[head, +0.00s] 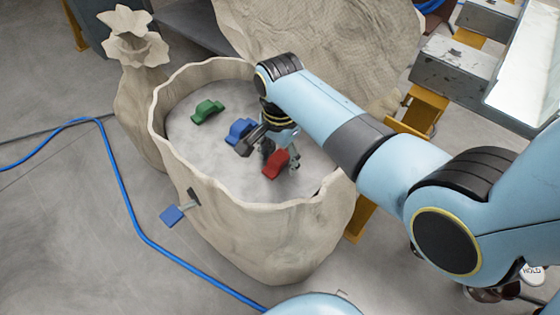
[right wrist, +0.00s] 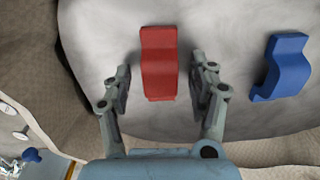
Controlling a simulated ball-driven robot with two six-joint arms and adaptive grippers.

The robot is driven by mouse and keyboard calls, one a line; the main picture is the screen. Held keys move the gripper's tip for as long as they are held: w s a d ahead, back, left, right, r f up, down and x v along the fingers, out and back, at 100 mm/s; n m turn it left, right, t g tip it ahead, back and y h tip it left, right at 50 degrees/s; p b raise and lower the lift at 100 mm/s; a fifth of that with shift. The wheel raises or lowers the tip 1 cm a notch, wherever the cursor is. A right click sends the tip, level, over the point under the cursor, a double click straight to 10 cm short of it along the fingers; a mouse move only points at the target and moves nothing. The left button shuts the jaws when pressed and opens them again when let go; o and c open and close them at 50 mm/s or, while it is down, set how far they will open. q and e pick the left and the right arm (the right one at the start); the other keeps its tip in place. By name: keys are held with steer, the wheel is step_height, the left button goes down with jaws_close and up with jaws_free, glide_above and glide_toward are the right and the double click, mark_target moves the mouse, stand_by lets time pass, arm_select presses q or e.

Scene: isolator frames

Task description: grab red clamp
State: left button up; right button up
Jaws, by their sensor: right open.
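The red clamp (head: 275,164) lies on the pale grey surface inside a large beige sack-like container (head: 195,190). In the right wrist view the red clamp (right wrist: 159,63) sits between the two fingers of my right gripper (right wrist: 160,85), with a gap on each side. My right gripper (head: 280,150) is open, reaches down into the container, and partly covers the clamp in the head view. I cannot tell its exact height above the clamp. My left gripper does not show.
A blue clamp (head: 239,130) lies left of the red one, and a green clamp (head: 208,111) lies farther left and back. The container's raised rim surrounds them. A tied sack (head: 138,90) stands at the left, and a blue hose (head: 125,205) runs along the floor.

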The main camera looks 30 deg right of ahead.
jaws_close()
stand_by(0.3)
